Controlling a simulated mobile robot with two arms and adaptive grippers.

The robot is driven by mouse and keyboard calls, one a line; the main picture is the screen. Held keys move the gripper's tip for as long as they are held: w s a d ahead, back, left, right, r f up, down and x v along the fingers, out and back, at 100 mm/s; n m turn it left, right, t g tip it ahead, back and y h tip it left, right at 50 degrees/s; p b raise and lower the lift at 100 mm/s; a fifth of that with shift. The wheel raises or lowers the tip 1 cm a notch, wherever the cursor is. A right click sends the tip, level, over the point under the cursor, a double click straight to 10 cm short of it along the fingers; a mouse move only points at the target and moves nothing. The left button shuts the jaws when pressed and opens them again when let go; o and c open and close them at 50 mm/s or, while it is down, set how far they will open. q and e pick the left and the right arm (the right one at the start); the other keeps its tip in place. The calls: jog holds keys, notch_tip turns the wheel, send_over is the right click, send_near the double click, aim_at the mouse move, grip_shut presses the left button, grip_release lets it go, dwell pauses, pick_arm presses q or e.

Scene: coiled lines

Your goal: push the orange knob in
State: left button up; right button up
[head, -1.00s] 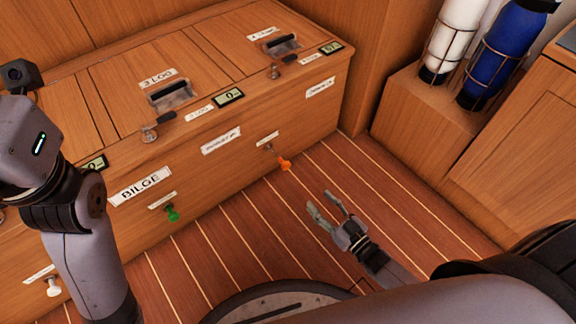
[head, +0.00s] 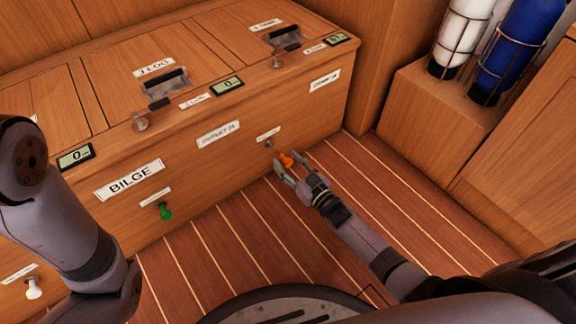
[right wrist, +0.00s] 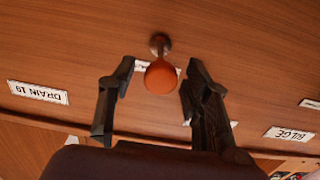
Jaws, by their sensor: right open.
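The orange knob (head: 286,160) sticks out on a metal stem from the front of the wooden bench (head: 215,175), under a small white label. In the right wrist view the orange knob (right wrist: 161,77) shows as a round ball in front of its metal mount. My right gripper (head: 289,170) is open at the knob, one finger on each side. In the right wrist view the right gripper's fingertips (right wrist: 158,78) stand apart from the knob with gaps on both sides. My left arm shows at the left edge, but its gripper is out of view.
A green knob (head: 165,211) and a white knob (head: 33,288) stick out farther left on the same front. Latches and small displays (head: 227,86) line the bench top. White and blue cylinders (head: 514,48) stand at the right. The striped floor (head: 215,245) is clear.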

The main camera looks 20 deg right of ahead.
jog(key=shift+w+a, duration=0.1)
jog(key=shift+w, duration=0.15)
jog(key=shift+c, duration=0.6)
grip_shut()
